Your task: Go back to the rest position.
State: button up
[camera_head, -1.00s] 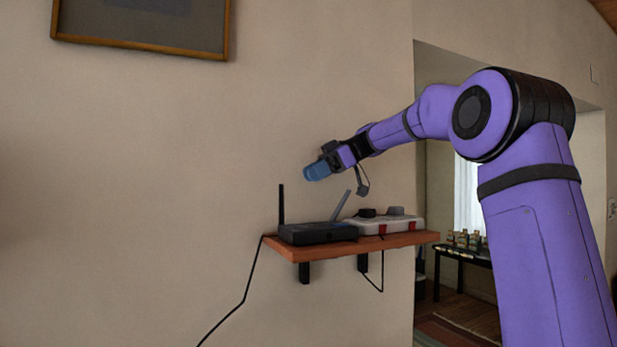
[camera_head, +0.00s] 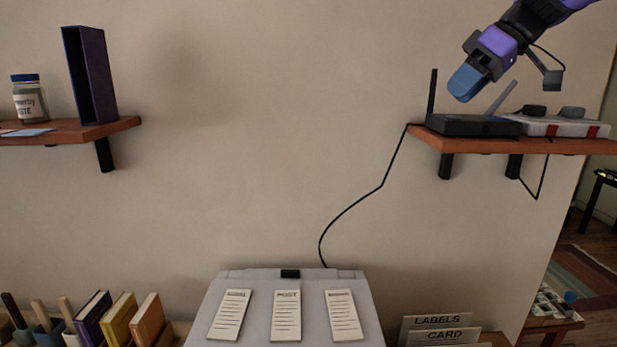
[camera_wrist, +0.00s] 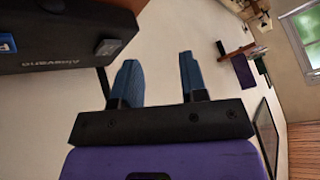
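My gripper (camera_head: 467,88) is at the upper right of the head view, in front of or above the black router (camera_head: 470,126) on the wall shelf. In the wrist view its two blue fingers (camera_wrist: 158,65) stand apart with nothing between them. It is open and empty. My purple forearm runs off the top right edge of the head view.
The router's wooden shelf (camera_head: 480,144) also bears a white power strip (camera_head: 562,127). Another shelf (camera_head: 75,131) at left holds a jar (camera_head: 29,98) and a dark purple box (camera_head: 90,75). A pale slanted board (camera_head: 257,325) with three slips stands below.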

jog(key=s+d+f+m+t+h, duration=0.1)
jog(key=s+f+m+h, duration=0.1)
jog(key=s+f, duration=0.3)
jog(key=s+d+f+m+t+h, duration=0.1)
jog(key=s+f+m, duration=0.3)
jog(key=s, duration=0.8)
jog(key=s+d+f+m+h, duration=0.1)
jog(key=s+f+m+h, duration=0.2)
jog(key=s+f, duration=0.4)
jog(key=shift+s+d+m+t+h, duration=0.15)
jog(key=shift+s+m+t+h, duration=0.25)
jog(key=shift+s, duration=0.35)
